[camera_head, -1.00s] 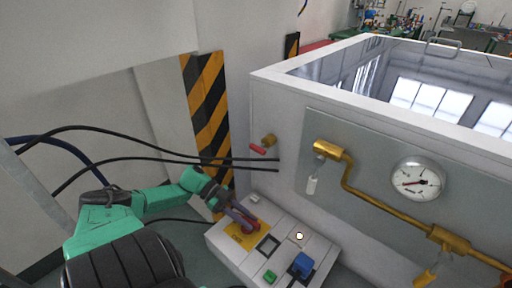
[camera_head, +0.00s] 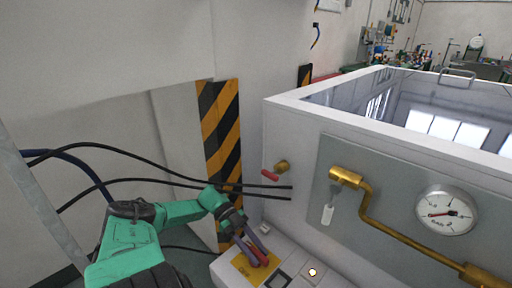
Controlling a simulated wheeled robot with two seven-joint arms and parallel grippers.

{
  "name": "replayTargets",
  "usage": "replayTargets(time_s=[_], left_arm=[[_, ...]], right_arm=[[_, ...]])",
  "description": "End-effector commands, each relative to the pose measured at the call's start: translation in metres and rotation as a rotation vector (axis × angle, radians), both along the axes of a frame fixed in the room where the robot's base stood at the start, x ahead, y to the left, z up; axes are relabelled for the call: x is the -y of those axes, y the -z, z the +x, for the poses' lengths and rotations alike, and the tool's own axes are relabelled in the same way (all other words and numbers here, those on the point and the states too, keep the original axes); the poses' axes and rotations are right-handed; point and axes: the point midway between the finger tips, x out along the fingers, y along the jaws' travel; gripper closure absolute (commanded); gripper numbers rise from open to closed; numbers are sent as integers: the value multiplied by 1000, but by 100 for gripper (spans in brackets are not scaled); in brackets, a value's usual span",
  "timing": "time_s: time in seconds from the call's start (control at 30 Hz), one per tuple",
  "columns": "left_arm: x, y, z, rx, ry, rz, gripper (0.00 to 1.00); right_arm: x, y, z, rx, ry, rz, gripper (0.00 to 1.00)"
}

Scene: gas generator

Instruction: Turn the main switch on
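The main switch (camera_head: 259,257) is a red knob on a yellow plate (camera_head: 238,268), on top of the low white control box at the bottom centre of the head view. My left gripper (camera_head: 258,251) points down at it from the upper left. Its two dark fingers stand apart on either side of the red knob and partly hide it. I cannot tell whether they press on it. My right gripper is not in view.
A round lit button (camera_head: 312,272) sits on the control box (camera_head: 283,254). Behind stands a large white tank (camera_head: 290,135) with a red-handled valve (camera_head: 272,175), brass pipe (camera_head: 375,222) and gauge (camera_head: 446,210). Black cables (camera_head: 150,181) run behind my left arm.

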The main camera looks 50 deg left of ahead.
Motion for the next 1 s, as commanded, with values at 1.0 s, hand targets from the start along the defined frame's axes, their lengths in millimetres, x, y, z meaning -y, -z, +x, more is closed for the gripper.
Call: replayTargets(time_s=[1.0], left_arm=[[-97, -30, -16, -10, -5, 1, 48]], right_arm=[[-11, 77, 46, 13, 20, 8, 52]])
